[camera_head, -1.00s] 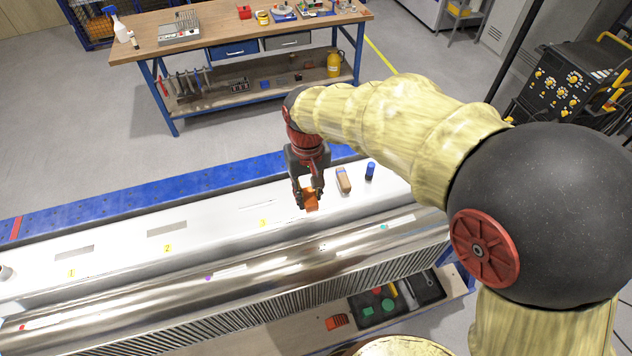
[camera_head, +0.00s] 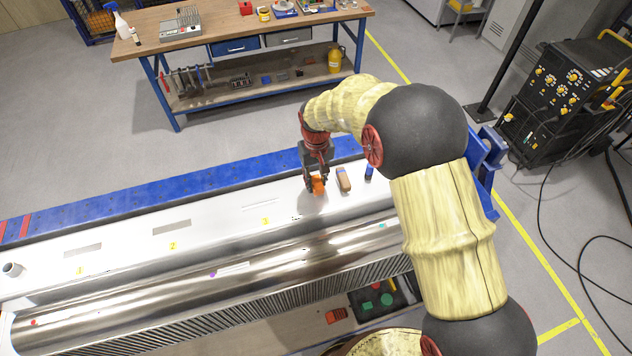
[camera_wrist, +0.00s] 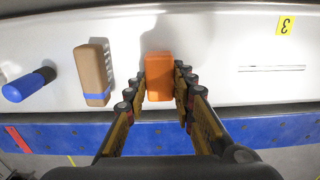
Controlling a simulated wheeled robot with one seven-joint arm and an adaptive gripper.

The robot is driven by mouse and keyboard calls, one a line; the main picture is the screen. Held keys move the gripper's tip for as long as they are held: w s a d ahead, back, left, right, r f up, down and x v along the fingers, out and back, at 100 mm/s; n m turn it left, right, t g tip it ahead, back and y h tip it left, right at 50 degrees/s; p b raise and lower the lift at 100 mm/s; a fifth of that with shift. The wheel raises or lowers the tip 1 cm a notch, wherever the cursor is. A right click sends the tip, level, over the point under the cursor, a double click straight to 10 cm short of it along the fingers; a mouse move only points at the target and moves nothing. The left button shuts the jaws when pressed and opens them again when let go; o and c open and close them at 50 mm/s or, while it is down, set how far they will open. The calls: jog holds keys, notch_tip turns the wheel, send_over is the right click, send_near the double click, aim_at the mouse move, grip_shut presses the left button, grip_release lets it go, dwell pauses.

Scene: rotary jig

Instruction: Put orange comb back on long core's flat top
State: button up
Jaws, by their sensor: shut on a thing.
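The orange comb (camera_head: 318,186) is a small orange block between the fingers of my gripper (camera_head: 315,184). In the wrist view the comb (camera_wrist: 159,76) sits between both fingertips of my gripper (camera_wrist: 162,82), which are shut on it. It is over the white flat top (camera_head: 130,236) of the long core, which also shows in the wrist view (camera_wrist: 222,50). I cannot tell whether the comb touches that surface. The comb's lower side is hidden.
A tan block with a blue band (camera_wrist: 94,74) and a blue-and-black cylinder (camera_wrist: 28,84) lie beside the comb. Yellow label 3 (camera_wrist: 286,25) and a thin slot (camera_wrist: 272,68) are on the other side. A shiny rounded strip (camera_head: 180,282) runs along the front.

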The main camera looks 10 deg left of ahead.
aim_at(317, 181)
jog(key=shift+f, duration=0.75)
jog(key=shift+c, duration=0.4)
jog(key=o, duration=1.1)
notch_tip(317, 181, up, 12)
jog(key=shift+r+b, duration=0.1)
jog(key=shift+b, duration=0.75)
jog(key=shift+d, duration=0.1)
